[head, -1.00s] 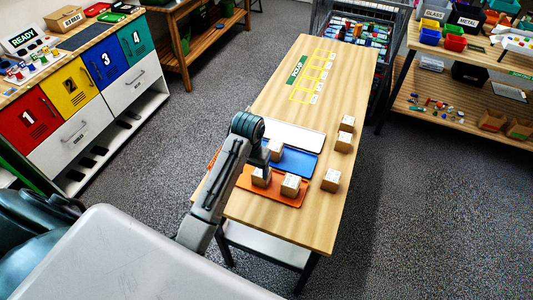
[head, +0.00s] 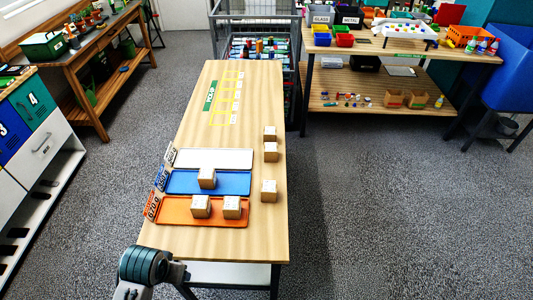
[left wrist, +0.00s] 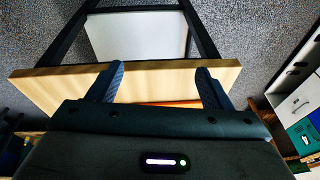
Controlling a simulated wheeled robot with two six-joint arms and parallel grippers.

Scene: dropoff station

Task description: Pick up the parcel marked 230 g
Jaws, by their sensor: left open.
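Several small tan parcels are in the head view; the marks on them are too small to read. Two stand on the orange tray, a left parcel (head: 201,207) and a right parcel (head: 232,207). Another parcel (head: 207,178) stands on the blue tray (head: 235,183). Three more stand along the table's right side: a far parcel (head: 269,133), a middle parcel (head: 271,152) and a near parcel (head: 269,191). My left gripper (left wrist: 158,84) is open and empty at the table's near edge, away from all parcels. My right gripper is not in view.
The orange tray (head: 180,217) and white tray (head: 215,159) lie beside the blue one, with weight signs at their left ends. The wooden table (head: 205,243) has yellow pick-up markings (head: 230,98) farther back. A wire cage (head: 257,28) stands behind it. The floor to the right is open.

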